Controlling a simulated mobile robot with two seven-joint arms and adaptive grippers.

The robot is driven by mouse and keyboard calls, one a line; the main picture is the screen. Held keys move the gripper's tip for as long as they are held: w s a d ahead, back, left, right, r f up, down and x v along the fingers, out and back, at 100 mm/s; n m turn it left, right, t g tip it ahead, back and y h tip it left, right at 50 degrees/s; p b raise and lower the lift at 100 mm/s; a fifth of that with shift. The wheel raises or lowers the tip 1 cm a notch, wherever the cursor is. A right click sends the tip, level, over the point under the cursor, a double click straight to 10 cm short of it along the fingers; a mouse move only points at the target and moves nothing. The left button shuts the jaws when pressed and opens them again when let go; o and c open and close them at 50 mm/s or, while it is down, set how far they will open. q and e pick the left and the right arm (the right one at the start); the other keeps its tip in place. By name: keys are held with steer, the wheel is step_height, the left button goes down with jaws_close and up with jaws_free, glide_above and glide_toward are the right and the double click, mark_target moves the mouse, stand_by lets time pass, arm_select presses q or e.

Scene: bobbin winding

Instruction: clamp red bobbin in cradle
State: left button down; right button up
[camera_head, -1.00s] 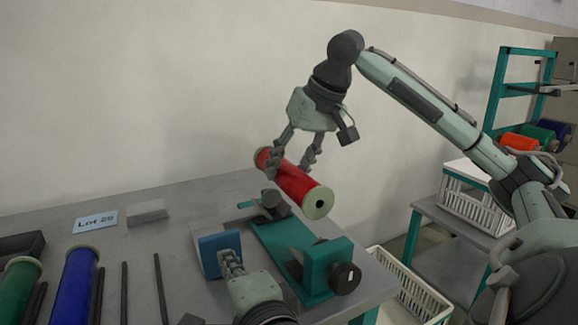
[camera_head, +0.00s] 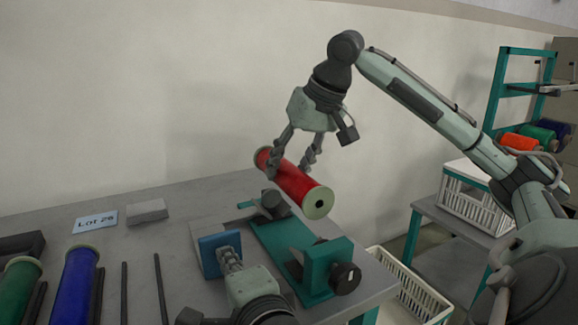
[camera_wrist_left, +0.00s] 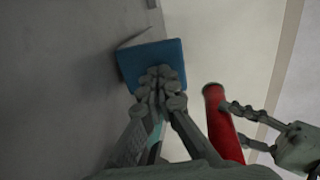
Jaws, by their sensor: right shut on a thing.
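The red bobbin (camera_head: 293,182), with pale green end flanges, is held tilted in the air above the cradle (camera_head: 287,247). My right gripper (camera_head: 289,171) is shut around its middle; the bobbin also shows in the left wrist view (camera_wrist_left: 223,130). The cradle is a teal bench fixture with a grey end piece at the back and a teal block with a black knob (camera_head: 344,278) at the front. My left gripper (camera_head: 229,259) has its fingers together against a blue plate (camera_head: 211,254) left of the cradle. The fingertips also show in the left wrist view (camera_wrist_left: 158,82).
A blue bobbin (camera_head: 74,289) and a green bobbin (camera_head: 17,290) lie at the table's left, near dark rods. A lot sign (camera_head: 96,223) and a grey block (camera_head: 147,211) stand behind. White crates (camera_head: 412,284) and a rack (camera_head: 500,90) are beyond the table's right edge.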

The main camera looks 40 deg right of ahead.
mark_target(218, 243)
arm_select(q)
steer(key=shift+r+x, duration=0.25)
steer(key=shift+x, duration=0.9)
steer(key=shift+r+x, duration=0.25)
steer(key=shift+x, duration=0.95)
steer(key=shift+w, duration=0.1)
arm_select(e)
steer(key=shift+f, duration=2.95)
steer(key=shift+f, duration=0.1)
steer(key=shift+f, duration=1.3)
steer(key=o, duration=1.4)
steer(key=shift+r, duration=0.1)
